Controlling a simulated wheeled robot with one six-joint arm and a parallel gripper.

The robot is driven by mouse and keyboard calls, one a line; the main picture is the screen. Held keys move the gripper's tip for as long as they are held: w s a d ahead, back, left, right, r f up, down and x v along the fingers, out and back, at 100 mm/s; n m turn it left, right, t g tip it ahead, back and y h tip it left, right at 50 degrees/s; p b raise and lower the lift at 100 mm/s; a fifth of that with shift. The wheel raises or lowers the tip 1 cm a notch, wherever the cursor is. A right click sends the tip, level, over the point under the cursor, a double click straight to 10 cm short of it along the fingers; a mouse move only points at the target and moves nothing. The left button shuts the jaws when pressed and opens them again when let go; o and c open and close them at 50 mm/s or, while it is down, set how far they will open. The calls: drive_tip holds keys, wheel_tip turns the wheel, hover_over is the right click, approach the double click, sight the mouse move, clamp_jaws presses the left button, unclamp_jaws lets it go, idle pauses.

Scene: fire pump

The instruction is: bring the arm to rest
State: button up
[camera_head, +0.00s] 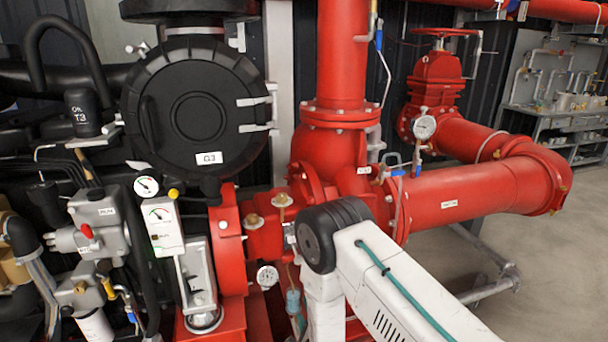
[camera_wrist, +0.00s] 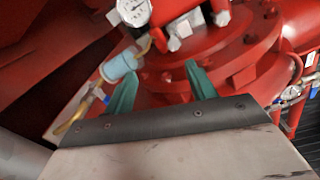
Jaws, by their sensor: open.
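My gripper (camera_wrist: 157,90) shows in the wrist view as two teal fingers, spread apart with nothing between them. Behind the fingers are a red flanged pump body (camera_wrist: 240,60) and a light-blue cylindrical fitting (camera_wrist: 119,66) beside the left finger. I cannot tell whether the finger touches the fitting. In the head view my white arm reaches in from the lower right, and its dark joint stands before the red pump. The gripper itself is mostly hidden there behind the arm; the blue fitting (camera_head: 293,302) shows just left of the arm.
A small gauge (camera_wrist: 133,11) is close above the fingers; a similar gauge (camera_head: 267,276) shows left of my arm. A thick red pipe (camera_head: 480,195) runs to the right. A black round housing (camera_head: 200,115) stands at left. Open floor (camera_head: 560,270) lies at right.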

drive_tip(key=s+d+f+n+g+h, duration=0.2)
drive_tip(key=s+f+n+g, duration=0.5)
drive_tip(key=g, duration=0.3)
drive_tip(key=s+d+r+n+g+h, duration=0.1)
drive_tip(key=s+d+r, duration=0.7)
drive_tip(key=r, duration=0.9)
drive_tip(key=s+d+r+n+g+h, duration=0.1)
drive_tip(key=s+d+r+n, duration=0.5)
drive_tip(key=s+r, duration=0.6)
drive_tip(key=s+d+r+n+g, duration=0.3)
drive_tip(key=s+d+r, duration=0.7)
drive_tip(key=r, duration=1.2)
drive_tip(key=shift+d+r+n+g+h, duration=0.15)
drive_tip(key=shift+n+g+h, duration=0.2)
drive_tip(key=shift+n, duration=0.25)
